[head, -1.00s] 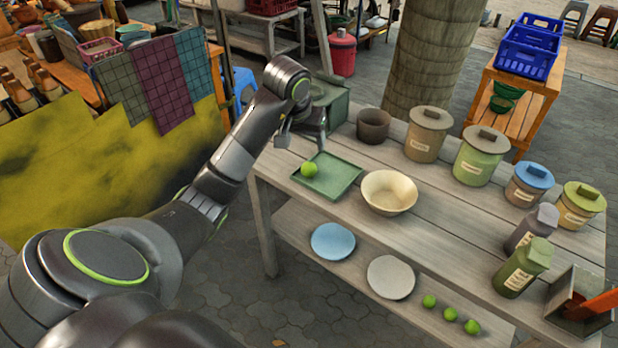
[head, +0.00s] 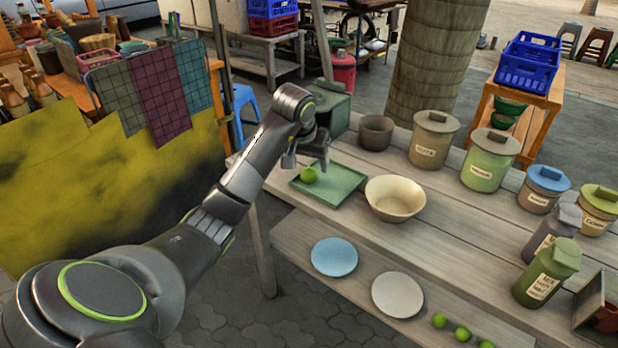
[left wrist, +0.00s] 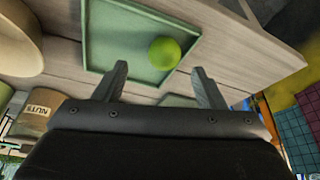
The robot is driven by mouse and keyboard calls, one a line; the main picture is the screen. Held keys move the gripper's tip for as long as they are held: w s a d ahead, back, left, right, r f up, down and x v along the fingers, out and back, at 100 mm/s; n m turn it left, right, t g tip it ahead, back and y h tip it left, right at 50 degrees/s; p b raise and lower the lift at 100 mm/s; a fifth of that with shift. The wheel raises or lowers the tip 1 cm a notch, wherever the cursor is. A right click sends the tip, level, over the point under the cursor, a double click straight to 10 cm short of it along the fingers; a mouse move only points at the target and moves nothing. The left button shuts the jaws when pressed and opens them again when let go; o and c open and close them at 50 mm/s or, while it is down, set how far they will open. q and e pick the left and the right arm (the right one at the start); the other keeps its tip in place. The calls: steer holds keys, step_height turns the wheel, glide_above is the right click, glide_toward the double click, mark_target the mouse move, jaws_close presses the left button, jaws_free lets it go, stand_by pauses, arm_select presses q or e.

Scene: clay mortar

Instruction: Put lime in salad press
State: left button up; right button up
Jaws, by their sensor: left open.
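A green lime (head: 309,175) lies on a square green tray (head: 343,184) on the table; both lime (left wrist: 164,54) and tray (left wrist: 112,42) show in the left wrist view. My left gripper (head: 307,161) is open and empty, above the tray close to the lime. In the left wrist view its two fingers (left wrist: 160,72) stand apart, with the lime beyond the gap between their tips. I cannot tell for sure which vessel is the salad press: a cream bowl (head: 394,202) stands right of the tray, and a brown clay pot (head: 376,134) stands behind it. My right gripper is out of view.
Lidded canisters (head: 434,138) line the back of the table. Bottles (head: 547,272) stand at the right. A blue plate (head: 333,257), a white plate (head: 397,295) and several limes (head: 462,334) rest on the lower shelf. A green box (head: 332,108) stands behind my left gripper.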

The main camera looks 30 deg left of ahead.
mark_target(308, 171)
arm_select(q)
steer(key=x, duration=0.4)
steer(key=shift+a+f, duration=0.25)
steer(key=shift+f, duration=0.15)
steer(key=c, duration=1.1)
